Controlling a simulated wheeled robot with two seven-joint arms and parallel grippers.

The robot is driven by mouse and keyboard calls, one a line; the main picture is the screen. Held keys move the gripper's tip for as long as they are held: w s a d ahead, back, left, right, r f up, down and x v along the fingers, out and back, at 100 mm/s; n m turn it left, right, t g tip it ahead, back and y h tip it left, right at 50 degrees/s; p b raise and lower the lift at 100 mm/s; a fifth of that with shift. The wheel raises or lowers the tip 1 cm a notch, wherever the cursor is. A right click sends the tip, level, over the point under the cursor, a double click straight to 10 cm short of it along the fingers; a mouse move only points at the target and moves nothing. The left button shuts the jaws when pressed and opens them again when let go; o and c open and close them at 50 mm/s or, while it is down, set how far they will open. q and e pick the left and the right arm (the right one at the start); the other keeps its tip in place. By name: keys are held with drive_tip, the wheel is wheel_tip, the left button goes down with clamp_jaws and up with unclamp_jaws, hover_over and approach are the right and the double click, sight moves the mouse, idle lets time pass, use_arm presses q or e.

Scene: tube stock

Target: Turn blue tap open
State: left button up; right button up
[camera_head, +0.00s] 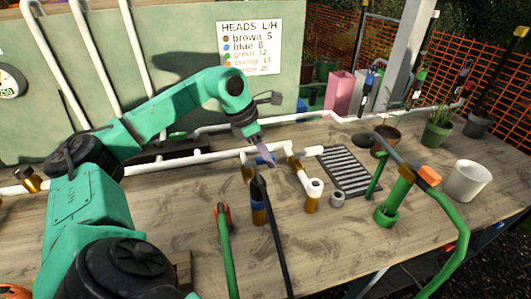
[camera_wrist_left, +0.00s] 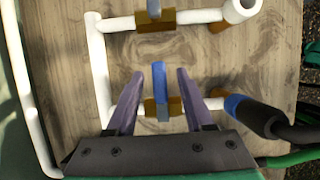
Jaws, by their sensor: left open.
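The blue tap has a blue lever handle (camera_wrist_left: 159,78) on a brass valve body (camera_wrist_left: 174,106) in a white pipe. In the left wrist view the handle stands between the two purple fingers of my left gripper (camera_wrist_left: 157,80). The gripper is open, with a gap on each side of the handle. In the head view the blue handle (camera_head: 264,161) is small and partly covered by the gripper (camera_head: 265,153), which reaches down to it from the upper left. My right gripper is not in view.
A second brass valve (camera_wrist_left: 153,20) with a grey handle sits on the parallel pipe. A black hose with a blue band (camera_head: 258,205) stands close by. A green hose (camera_head: 226,255), a grey grate (camera_head: 347,171) and a white pot (camera_head: 468,181) are also on the wooden table (camera_head: 330,250).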

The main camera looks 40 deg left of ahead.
use_arm(q)
drive_tip(key=shift+a, duration=0.1)
clamp_jaws()
drive_tip(key=shift+w, duration=0.1)
idle(1.1)
